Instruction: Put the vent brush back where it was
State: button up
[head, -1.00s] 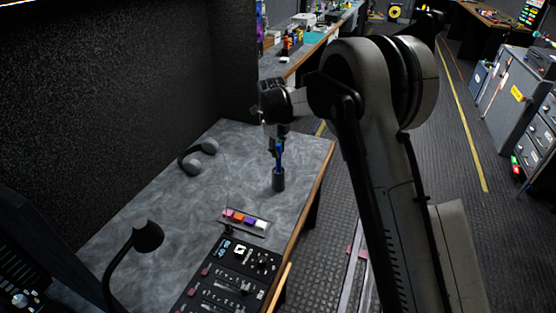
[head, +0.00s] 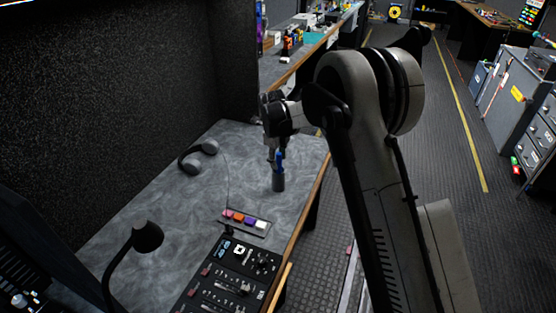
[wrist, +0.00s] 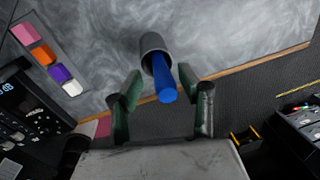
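The vent brush, seen as a blue handle (wrist: 163,80), stands in a dark grey cup (wrist: 152,43) on the desk. In the head view the brush (head: 279,160) rises a little above the cup (head: 278,182), just below my gripper (head: 276,152). In the wrist view my gripper (wrist: 161,80) is open. Its green-padded fingers are on either side of the blue handle, with gaps between. The brush's lower end is hidden inside the cup.
Headphones (head: 198,155) lie at the back left of the desk. A strip of coloured blocks (head: 244,221) and a control panel (head: 230,275) are at the front. A desk lamp (head: 147,237) stands at left. The desk's right edge (head: 318,195) is close to the cup.

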notch_tip(320, 180, up, 12)
jog(key=s, duration=0.1)
jog(key=s+d+r+n+t, duration=0.1)
jog(key=s+d+r+n, duration=0.5)
jog(key=s+d+r, duration=0.4)
jog(key=s+d+r+n+t, duration=0.1)
jog(key=s+d+r+n, duration=0.2)
jog(key=s, duration=0.4)
jog(key=s+d+r+n+t+y, duration=0.1)
jog(key=s+d+n, duration=0.3)
jog(key=s, duration=0.3)
jog(key=s+d+r+n+t, duration=0.1)
jog(key=s+d+r+n, duration=0.2)
jog(key=s, duration=0.4)
jog(key=s+d+f+n+t, duration=0.1)
jog(key=s+f+n, duration=0.2)
jog(key=s, duration=0.3)
jog(key=s+d+f+n+t, duration=0.1)
jog(key=s+d+f+n, duration=0.1)
jog(key=s, duration=0.4)
jog(key=f+n, duration=0.1)
jog(key=n, duration=0.1)
jog(key=shift+d+f+n, duration=0.3)
jog(key=shift+f+n, duration=0.1)
jog(key=shift+s+a, duration=0.1)
